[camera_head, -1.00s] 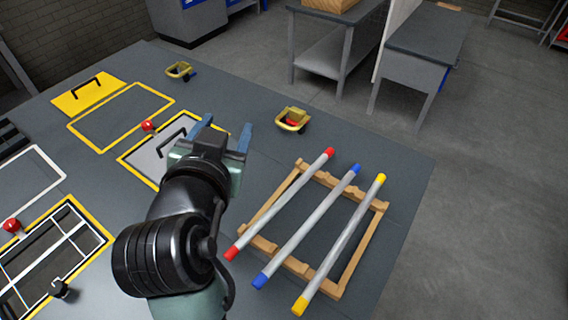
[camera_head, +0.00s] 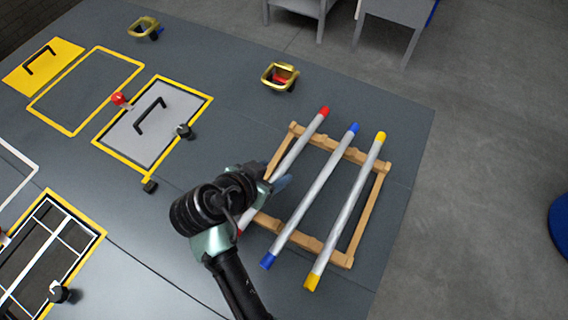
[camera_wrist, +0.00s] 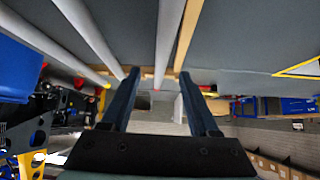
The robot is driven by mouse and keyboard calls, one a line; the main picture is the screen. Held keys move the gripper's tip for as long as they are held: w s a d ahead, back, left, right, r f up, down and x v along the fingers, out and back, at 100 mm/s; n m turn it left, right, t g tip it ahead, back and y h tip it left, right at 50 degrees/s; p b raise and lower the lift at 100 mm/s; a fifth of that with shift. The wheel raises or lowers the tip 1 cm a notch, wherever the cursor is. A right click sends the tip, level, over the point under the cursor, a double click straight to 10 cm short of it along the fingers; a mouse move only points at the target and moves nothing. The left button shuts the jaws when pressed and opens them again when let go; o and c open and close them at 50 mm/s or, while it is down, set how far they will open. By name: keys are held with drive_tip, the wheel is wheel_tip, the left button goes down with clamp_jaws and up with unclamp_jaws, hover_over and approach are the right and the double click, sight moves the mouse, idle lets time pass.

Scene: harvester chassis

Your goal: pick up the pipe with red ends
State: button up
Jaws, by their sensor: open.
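The pipe with red ends (camera_head: 300,147) is a grey tube lying slanted across the wooden rack, leftmost of the three pipes. Its far red end shows clearly in the head view; my gripper hides part of its lower half. My gripper (camera_head: 278,180) is over that lower half, with its blue fingers pointing right. In the wrist view my gripper (camera_wrist: 160,76) is open, and the pipe with red ends (camera_wrist: 168,40) runs in line between the two fingers, with a red tip at its far end. I cannot tell whether the fingers touch it.
A blue-ended pipe (camera_head: 318,190) and a yellow-ended pipe (camera_head: 348,207) lie to the right on the wooden rack (camera_head: 369,215). A yellow-rimmed container (camera_head: 266,78) stands beyond the rack. A grey handled panel (camera_head: 170,128) lies left. The table's right strip is clear.

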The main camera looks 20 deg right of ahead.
sight(282, 166)
drive_tip(key=shift+x, duration=2.4)
drive_tip(key=shift+a, duration=0.15)
clamp_jaws()
drive_tip(key=shift+w+r, duration=0.1)
